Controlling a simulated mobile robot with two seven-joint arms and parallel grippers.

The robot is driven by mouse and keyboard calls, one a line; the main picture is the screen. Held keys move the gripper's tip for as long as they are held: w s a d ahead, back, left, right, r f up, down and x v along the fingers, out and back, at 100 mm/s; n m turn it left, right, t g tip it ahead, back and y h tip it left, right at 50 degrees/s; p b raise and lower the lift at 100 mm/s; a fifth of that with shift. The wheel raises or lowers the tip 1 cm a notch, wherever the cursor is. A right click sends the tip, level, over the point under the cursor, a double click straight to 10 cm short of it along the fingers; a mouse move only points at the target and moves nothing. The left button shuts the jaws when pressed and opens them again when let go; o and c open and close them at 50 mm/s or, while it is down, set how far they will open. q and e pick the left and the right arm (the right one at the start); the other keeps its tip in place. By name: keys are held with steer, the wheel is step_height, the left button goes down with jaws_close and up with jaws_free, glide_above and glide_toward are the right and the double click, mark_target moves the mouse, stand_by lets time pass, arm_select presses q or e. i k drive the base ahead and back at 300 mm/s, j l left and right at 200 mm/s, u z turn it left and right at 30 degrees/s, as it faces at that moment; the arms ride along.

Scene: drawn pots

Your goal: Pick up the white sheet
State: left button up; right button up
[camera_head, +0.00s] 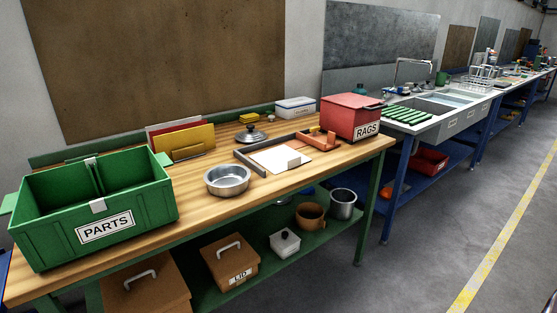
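A white sheet (275,158) lies flat on the wooden workbench (213,203), near its middle right. A small pale block or card (294,162) sits on its right part. A dark angled frame (258,147) runs along the sheet's far and left sides. Neither of my grippers shows in the head view.
A metal bowl (228,181) stands left of the sheet, in front of a pot lid (251,134). A green PARTS bin (95,213) is at the left end, a red RAGS box (351,117) at the right. Boxes and pots fill the lower shelf (262,268). Floor (450,220) is clear at right.

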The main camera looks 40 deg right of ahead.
mark_target(280, 159)
steer(key=i+l+u, duration=0.1)
steer(key=l, duration=0.4)
steer(key=i+l, duration=0.15)
steer(key=l, duration=0.4)
steer(key=i+l+u, duration=0.15)
steer(key=l, duration=0.35)
steer(key=i+l, duration=0.1)
steer(key=l, duration=0.45)
steer(key=l+u, duration=0.15)
steer(key=l, duration=0.35)
steer(key=i, duration=0.05)
